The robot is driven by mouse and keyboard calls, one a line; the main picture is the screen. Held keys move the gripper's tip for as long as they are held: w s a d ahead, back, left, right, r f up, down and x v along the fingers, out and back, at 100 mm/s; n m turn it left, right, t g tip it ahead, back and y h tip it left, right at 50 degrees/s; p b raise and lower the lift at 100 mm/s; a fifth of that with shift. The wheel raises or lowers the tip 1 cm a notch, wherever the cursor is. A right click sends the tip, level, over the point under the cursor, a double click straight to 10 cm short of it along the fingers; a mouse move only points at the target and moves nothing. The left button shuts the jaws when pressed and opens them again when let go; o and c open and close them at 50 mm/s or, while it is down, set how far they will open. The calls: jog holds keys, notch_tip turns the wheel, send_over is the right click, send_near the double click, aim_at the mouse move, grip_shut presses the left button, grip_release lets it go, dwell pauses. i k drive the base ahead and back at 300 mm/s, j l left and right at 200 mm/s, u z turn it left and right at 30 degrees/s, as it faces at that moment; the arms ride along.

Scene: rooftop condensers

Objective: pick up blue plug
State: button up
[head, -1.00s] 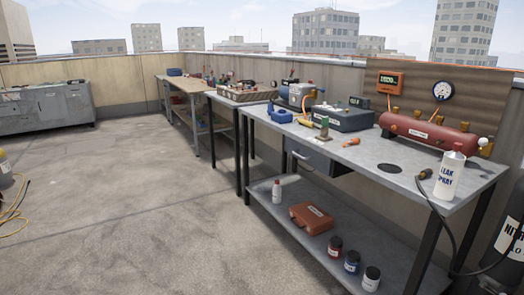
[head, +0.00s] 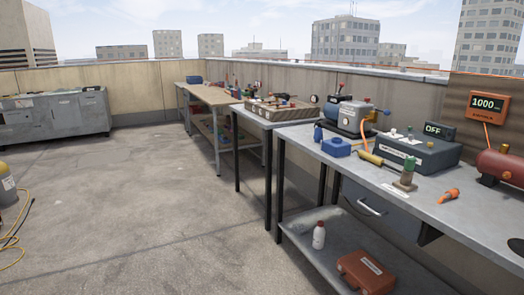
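I cannot pick out a blue plug for certain. A squat blue object (head: 340,147) sits on the near metal workbench (head: 458,205), left of a dark grey case (head: 420,152). A small upright blue thing (head: 318,132) stands behind it, beside the grey pump (head: 356,118). Another blue item (head: 194,79) sits at the far end of the wooden-topped bench. These are too small to tell in detail. My gripper is not in view.
An orange-tipped tool (head: 449,195) and a brown block with a green top (head: 406,175) lie on the near bench. A red case (head: 366,272) and white bottle (head: 319,236) are on its lower shelf. Open concrete floor lies left; a yellow cylinder (head: 7,188) stands at the left edge.

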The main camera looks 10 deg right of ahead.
aim_at(318, 136)
jog(key=i, duration=1.5)
jog(key=i+j+z, duration=0.15)
jog(key=i+z, duration=0.3)
jog(key=i, duration=0.2)
jog(key=i+j+z, duration=0.45)
jog(key=i, duration=0.15)
jog(key=i+j+z, duration=0.45)
jog(key=i+j, duration=0.1)
jog(key=i, duration=0.05)
